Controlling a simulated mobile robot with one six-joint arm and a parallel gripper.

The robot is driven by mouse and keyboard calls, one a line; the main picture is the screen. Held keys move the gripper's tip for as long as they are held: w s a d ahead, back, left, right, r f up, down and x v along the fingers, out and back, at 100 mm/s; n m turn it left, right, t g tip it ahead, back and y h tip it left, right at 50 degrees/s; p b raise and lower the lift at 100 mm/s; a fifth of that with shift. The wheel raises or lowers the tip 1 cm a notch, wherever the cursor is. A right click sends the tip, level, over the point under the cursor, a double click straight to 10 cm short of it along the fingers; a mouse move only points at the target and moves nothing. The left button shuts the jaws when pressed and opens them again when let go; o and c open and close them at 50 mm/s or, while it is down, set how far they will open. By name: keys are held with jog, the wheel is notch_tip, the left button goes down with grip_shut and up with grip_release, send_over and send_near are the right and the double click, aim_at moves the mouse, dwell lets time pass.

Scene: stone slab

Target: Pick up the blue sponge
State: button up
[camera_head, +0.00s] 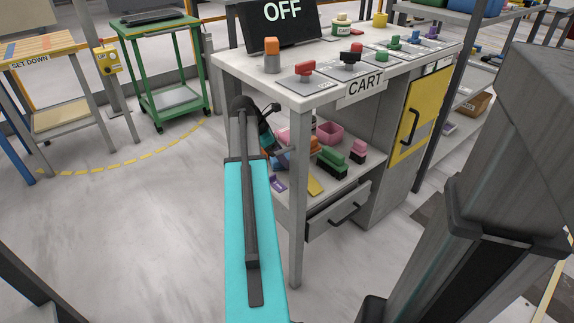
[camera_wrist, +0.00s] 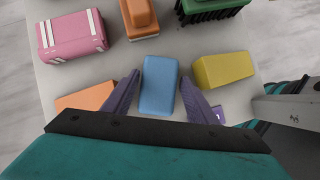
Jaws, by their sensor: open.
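The blue sponge (camera_wrist: 159,85) is a small blue block on the grey shelf, in the middle of the wrist view. My gripper (camera_wrist: 161,92) is open, with one purple finger on the left of the sponge and one on the right. Narrow gaps show beside the sponge, and I cannot tell whether either finger touches it. In the head view my arm reaches to the lower shelf (camera_head: 345,179) of the cart. I cannot make out the sponge in that view.
Close around lie a yellow block (camera_wrist: 223,70), a pink striped block (camera_wrist: 72,35), an orange block (camera_wrist: 87,97), an orange-brown block (camera_wrist: 138,16) and a green brush (camera_wrist: 210,8). The cart's worktop (camera_head: 330,76) is above the shelf, with a front leg (camera_head: 297,200) beside my arm.

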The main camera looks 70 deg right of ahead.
jog(key=shift+s+d+f+b, duration=0.1)
jog(key=shift+s+f+b, duration=0.05)
jog(key=shift+f+b, duration=0.2)
dwell(0.4)
jog(key=c, duration=0.9)
jog(key=shift+r+p, duration=0.65)
jog(key=shift+r, duration=0.2)
notch_tip(320, 180, up, 2)
jog(key=shift+p, duration=0.55)
jog(key=shift+w+a+f+p, duration=0.1)
jog(key=shift+w+a+p, duration=0.65)
jog(key=shift+w+a, duration=1.35)
jog(key=shift+w+a+p, duration=0.8)
jog(key=shift+w+a, duration=0.6)
jog(key=shift+w, duration=1.35)
jog(key=shift+w+a+f+p, duration=0.1)
jog(key=shift+w+a+p, duration=0.65)
jog(key=shift+w+a, duration=1.35)
jog(key=shift+w+d, duration=0.35)
